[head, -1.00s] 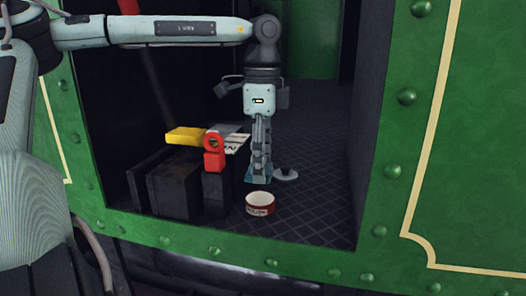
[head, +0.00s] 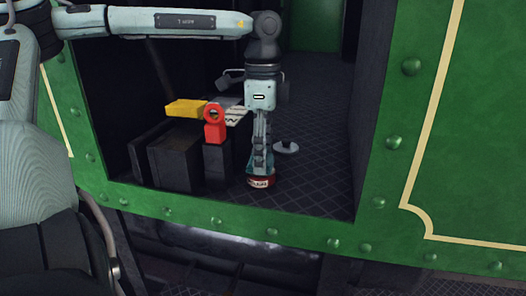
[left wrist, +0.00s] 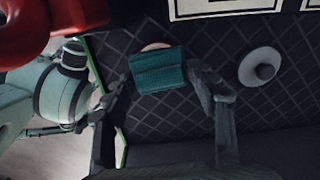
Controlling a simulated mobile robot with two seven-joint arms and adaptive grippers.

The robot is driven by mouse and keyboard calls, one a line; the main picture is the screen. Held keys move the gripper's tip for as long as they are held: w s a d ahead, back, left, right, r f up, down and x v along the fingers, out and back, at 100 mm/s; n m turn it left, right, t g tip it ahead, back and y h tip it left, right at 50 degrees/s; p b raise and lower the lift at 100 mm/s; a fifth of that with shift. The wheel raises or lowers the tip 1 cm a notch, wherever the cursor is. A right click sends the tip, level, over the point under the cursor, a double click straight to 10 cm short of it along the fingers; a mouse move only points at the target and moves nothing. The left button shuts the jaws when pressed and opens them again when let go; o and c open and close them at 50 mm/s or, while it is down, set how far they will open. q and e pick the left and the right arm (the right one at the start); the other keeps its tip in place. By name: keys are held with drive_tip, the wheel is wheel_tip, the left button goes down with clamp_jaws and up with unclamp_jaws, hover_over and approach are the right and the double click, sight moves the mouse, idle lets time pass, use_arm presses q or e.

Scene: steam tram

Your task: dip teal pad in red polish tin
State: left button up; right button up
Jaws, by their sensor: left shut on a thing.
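My left gripper (head: 262,169) points straight down and is shut on the teal pad (left wrist: 158,70), which shows between its fingers in the left wrist view. The red polish tin (head: 261,183), with a white label band, stands on the dark floor right under the fingertips in the head view. The pad sits at or in the tin's mouth; how deep is hidden. In the left wrist view the pad covers nearly all of the tin, and only a pale bit of rim (left wrist: 155,46) shows behind it. My right gripper is not in view.
A grey disc with a knob (head: 286,147) lies right of the tin. Left stand dark boxes (head: 175,163), a red ring-topped piece (head: 214,130), a yellow block (head: 185,109) and printed sheets (head: 236,116). The green doorway frame (head: 390,150) bounds the right. Floor behind is clear.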

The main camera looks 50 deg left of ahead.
use_arm(q)
drive_tip(key=shift+f+b, duration=0.5)
idle(0.6)
drive_tip(key=shift+b, duration=0.35)
idle(1.5)
drive_tip(key=shift+r+p, duration=0.7)
drive_tip(key=shift+r, duration=2.8)
